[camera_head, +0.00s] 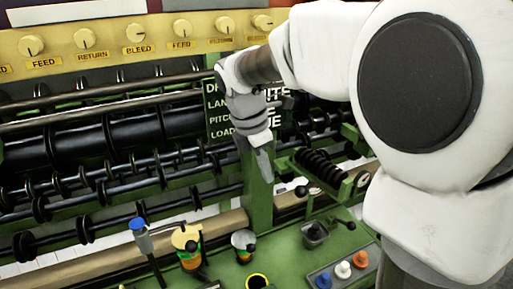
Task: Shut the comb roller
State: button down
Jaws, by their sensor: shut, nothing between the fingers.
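My gripper (266,176) hangs from my white arm near the middle of the picture, fingers together and pointing down, with nothing between them. It overlaps a green upright post (258,205) in the picture; I cannot tell whether it touches it. To its right, a short roller with black rings (318,168) sits in a green bracket, and this looks like the comb roller. A black ball knob (301,191) and a round white dial (362,181) are at this unit. My arm passes above the roller. I cannot tell how far open it stands.
Long rods with black discs (85,185) fill the left. A dark sign (222,118) is partly behind my gripper. A yellow panel with knobs (135,40) runs along the top. A blue-topped lever (140,235), cups (187,245) and coloured knobs (342,270) stand on the green bench.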

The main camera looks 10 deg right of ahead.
jog(key=w+d+f, duration=0.1)
jog(key=d+f, duration=0.5)
jog(key=f, duration=0.2)
jog(key=shift+w, duration=0.4)
jog(key=shift+d, duration=0.2)
